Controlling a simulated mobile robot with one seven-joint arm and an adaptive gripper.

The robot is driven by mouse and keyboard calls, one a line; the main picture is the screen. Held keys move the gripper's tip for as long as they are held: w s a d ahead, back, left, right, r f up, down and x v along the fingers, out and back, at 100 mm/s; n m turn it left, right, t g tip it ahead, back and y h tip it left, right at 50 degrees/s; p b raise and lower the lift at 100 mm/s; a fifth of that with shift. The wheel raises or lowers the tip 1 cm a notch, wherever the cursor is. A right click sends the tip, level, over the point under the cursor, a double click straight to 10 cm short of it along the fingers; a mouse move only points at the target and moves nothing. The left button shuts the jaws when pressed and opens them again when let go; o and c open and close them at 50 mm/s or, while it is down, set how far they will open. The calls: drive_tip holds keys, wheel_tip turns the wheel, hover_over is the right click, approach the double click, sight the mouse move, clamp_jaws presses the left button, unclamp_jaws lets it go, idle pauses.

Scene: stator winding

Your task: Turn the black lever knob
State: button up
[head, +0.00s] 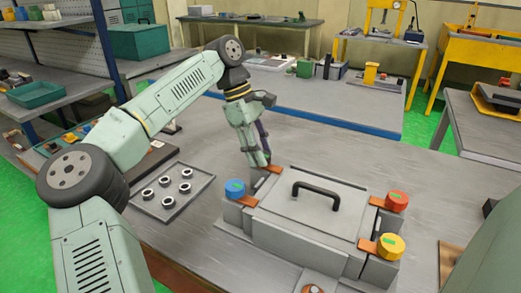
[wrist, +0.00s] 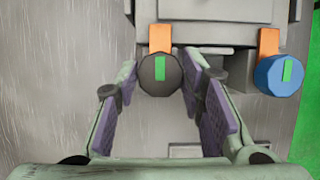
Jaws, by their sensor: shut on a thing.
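The black lever knob (wrist: 152,76) sits between my fingertips in the wrist view. It is round, with a green mark on top, and an orange lever (wrist: 160,39) runs from it towards the grey box. My gripper (head: 259,162) points down at the back left corner of the grey box (head: 310,213) and is shut on the black knob. In the head view the fingers hide the knob, and only its orange lever (head: 273,168) shows.
A blue knob (head: 235,189) stands close by at the box's left; it also shows in the wrist view (wrist: 278,75). Red (head: 397,201) and yellow (head: 390,246) knobs sit at the right. The lid has a black handle (head: 316,191). A tray (head: 148,206) of rings lies left.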

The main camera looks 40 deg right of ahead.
drive_tip(key=c, duration=0.4)
